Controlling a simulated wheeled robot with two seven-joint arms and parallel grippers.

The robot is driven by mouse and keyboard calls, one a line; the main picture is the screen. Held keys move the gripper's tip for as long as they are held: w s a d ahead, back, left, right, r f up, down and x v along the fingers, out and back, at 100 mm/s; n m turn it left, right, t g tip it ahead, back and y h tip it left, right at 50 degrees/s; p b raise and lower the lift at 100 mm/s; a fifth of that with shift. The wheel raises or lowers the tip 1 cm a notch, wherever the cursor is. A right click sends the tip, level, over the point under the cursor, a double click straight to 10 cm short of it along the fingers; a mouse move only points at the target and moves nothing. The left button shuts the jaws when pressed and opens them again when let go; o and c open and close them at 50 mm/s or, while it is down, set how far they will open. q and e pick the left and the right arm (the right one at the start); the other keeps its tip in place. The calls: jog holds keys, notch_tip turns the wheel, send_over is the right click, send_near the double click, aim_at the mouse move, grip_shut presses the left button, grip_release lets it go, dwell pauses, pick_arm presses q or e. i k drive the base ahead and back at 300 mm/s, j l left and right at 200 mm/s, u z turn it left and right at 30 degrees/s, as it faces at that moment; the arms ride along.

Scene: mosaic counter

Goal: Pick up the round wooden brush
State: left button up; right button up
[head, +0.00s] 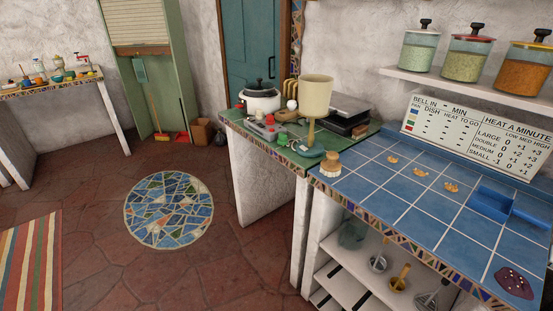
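A round wooden brush (330,165) sits upright at the left end of the blue-tiled counter (395,200), near its front corner. It has a brown wooden top and pale bristles below. Neither of my grippers shows in the head view.
Beside the brush, the green counter (290,155) holds a beige lamp (316,95), a white pot (262,99) and small items. Blue trays (488,203) and a dark speckled object (514,282) lie on the right. Open shelves (345,285) are below. The floor on the left is mostly clear.

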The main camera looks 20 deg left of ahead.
aim_at(331, 167)
jog(key=u, duration=0.25)
jog(key=i+j, duration=0.15)
jog(key=j, duration=0.15)
jog(key=i+j+z, duration=0.15)
jog(key=j, duration=0.2)
jog(key=i+j, duration=0.2)
jog(key=j, duration=0.15)
jog(key=i+j+z, duration=0.15)
jog(key=j, duration=0.2)
jog(key=i+j, duration=0.1)
jog(key=j, duration=0.25)
jog(key=l+z, duration=0.05)
